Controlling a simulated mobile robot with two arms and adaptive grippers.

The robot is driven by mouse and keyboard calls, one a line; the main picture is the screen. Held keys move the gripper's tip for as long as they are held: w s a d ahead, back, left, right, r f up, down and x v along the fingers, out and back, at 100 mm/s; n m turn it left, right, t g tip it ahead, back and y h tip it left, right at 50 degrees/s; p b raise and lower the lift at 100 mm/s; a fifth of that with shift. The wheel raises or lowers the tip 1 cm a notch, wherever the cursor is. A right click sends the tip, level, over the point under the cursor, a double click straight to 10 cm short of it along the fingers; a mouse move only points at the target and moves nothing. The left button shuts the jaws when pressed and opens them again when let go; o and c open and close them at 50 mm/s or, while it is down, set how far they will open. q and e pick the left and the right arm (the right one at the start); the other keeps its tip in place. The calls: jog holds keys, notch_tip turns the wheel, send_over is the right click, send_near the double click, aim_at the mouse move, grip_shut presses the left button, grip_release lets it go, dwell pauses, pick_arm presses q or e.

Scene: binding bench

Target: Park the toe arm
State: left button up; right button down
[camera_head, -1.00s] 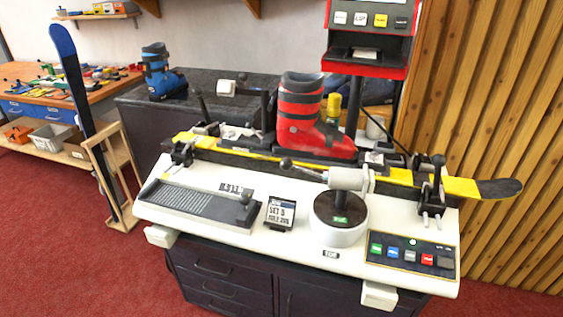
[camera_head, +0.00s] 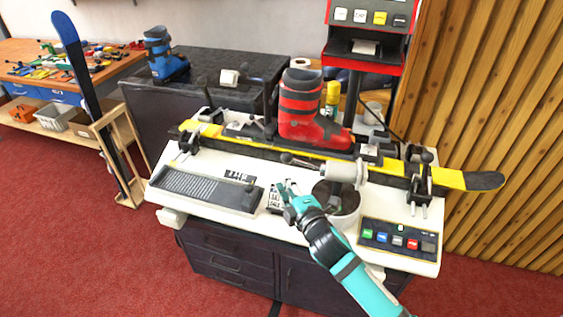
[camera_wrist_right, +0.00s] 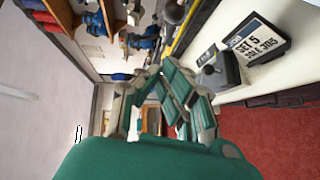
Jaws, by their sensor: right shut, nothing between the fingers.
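The toe arm is a white cylinder (camera_head: 345,173) on a dark round turntable (camera_head: 338,199) at the bench's front right. Its rod with a dark knob (camera_head: 287,158) points left, in front of the ski. The red boot (camera_head: 304,112) stands on the yellow ski (camera_head: 391,170) behind it. My right gripper (camera_head: 285,188) is shut and empty, left of the turntable and below the knob, apart from the rod. It covers part of the small setting card (camera_head: 273,200). The shut fingers also show in the right wrist view (camera_wrist_right: 152,84), with the card (camera_wrist_right: 258,42) at upper right. My left gripper is out of view.
A ridged tray (camera_head: 207,190) lies at the bench's left and a button panel (camera_head: 399,241) at its right front. Black clamps (camera_head: 420,172) stand at the ski's ends. A red-framed machine (camera_head: 368,40) rises behind. My right forearm crosses the bench's front edge.

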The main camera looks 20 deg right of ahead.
jog(key=w+d+f+p, duration=0.1)
jog(key=w+p, duration=0.1)
jog(key=w, duration=0.8)
jog(key=shift+d+f, duration=0.3)
jog(key=shift+f, duration=0.1)
jog(key=w+b, duration=0.1)
jog(key=w+h+b, duration=0.1)
jog(key=shift+w+d+m, duration=0.3)
jog(key=shift+m, duration=0.1)
